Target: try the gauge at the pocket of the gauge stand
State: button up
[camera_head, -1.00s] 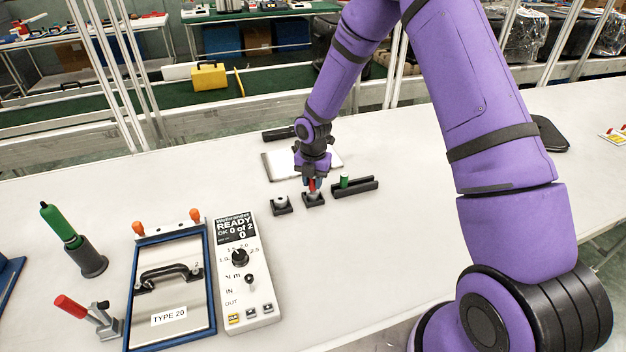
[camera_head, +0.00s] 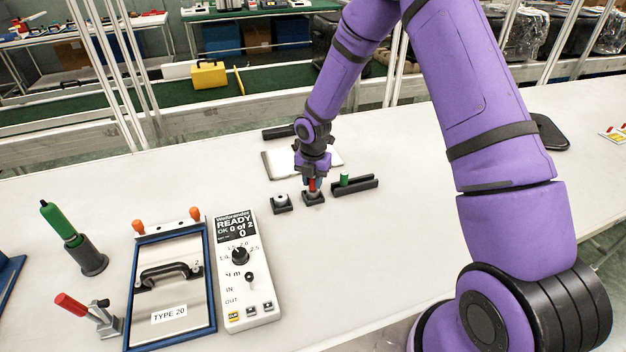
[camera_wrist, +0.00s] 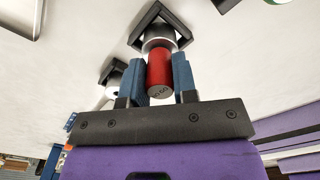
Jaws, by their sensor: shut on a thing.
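My gripper (camera_head: 312,180) is shut on a red cylindrical gauge (camera_wrist: 160,73), with one blue finger on each side of it. The gauge also shows in the head view (camera_head: 312,186), small and partly covered by the fingers. It is held over a square black block (camera_wrist: 159,17) with a pale round part in its middle. The block also shows in the head view (camera_head: 313,199). The gauge's far end meets or nearly meets that round part; I cannot tell whether it is inside.
A similar black block (camera_head: 281,205) stands close on the left. A long black holder (camera_head: 362,187) with a green cylinder (camera_head: 344,180) is close on the right. A pale plate (camera_head: 275,166) lies behind. A grey control box (camera_head: 246,290) and a blue-framed fixture (camera_head: 211,290) stand at front left.

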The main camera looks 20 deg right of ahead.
jog(key=shift+r, duration=3)
jog(key=shift+a, duration=0.1)
